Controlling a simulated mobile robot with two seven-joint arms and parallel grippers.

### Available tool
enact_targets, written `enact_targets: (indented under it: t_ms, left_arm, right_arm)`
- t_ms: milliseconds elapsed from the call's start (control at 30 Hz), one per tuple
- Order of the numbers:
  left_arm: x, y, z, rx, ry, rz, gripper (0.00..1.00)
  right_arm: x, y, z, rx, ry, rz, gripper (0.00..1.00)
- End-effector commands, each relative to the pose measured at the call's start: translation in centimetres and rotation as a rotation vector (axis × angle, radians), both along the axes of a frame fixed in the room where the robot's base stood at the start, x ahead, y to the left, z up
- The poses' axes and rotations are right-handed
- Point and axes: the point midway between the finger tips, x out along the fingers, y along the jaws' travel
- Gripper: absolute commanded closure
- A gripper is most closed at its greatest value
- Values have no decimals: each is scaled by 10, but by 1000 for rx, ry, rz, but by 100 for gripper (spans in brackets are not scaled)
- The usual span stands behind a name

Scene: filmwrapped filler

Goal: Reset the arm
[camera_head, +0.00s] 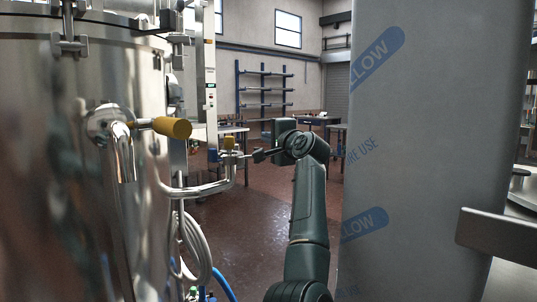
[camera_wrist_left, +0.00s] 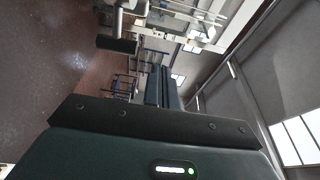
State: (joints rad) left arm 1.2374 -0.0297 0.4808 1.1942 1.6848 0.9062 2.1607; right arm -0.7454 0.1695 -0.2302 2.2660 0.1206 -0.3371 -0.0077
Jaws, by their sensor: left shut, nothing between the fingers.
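My left arm (camera_head: 308,205) rises from the bottom centre of the head view, dark green, bent at the top. My left gripper (camera_head: 257,156) points left from its wrist, shut and empty. Its tips are close to the right of the small yellow valve (camera_head: 229,143) on a steel pipe; I cannot tell whether they touch. In the left wrist view the fingers of the left gripper (camera_wrist_left: 160,86) lie together with nothing between them. My right gripper is not in view.
A large steel tank (camera_head: 60,170) with a yellow-handled valve (camera_head: 172,127) fills the left. A wide grey film-wrapped block (camera_head: 430,150) stands close on the right. Between them is open reddish floor (camera_head: 255,230). Blue shelving (camera_head: 262,90) and tables stand behind.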

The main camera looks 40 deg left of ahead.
Motion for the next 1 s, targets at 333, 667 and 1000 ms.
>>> enact_targets:
  t_ms: [333,667,1000]
  left_arm:
    - [0,0,45,-2,1,1,100]
    - [0,0,53,-1,1,1,100]
    - [0,0,125,-1,1,1,100]
  right_arm:
    - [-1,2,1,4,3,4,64]
    - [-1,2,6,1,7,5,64]
    - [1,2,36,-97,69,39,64]
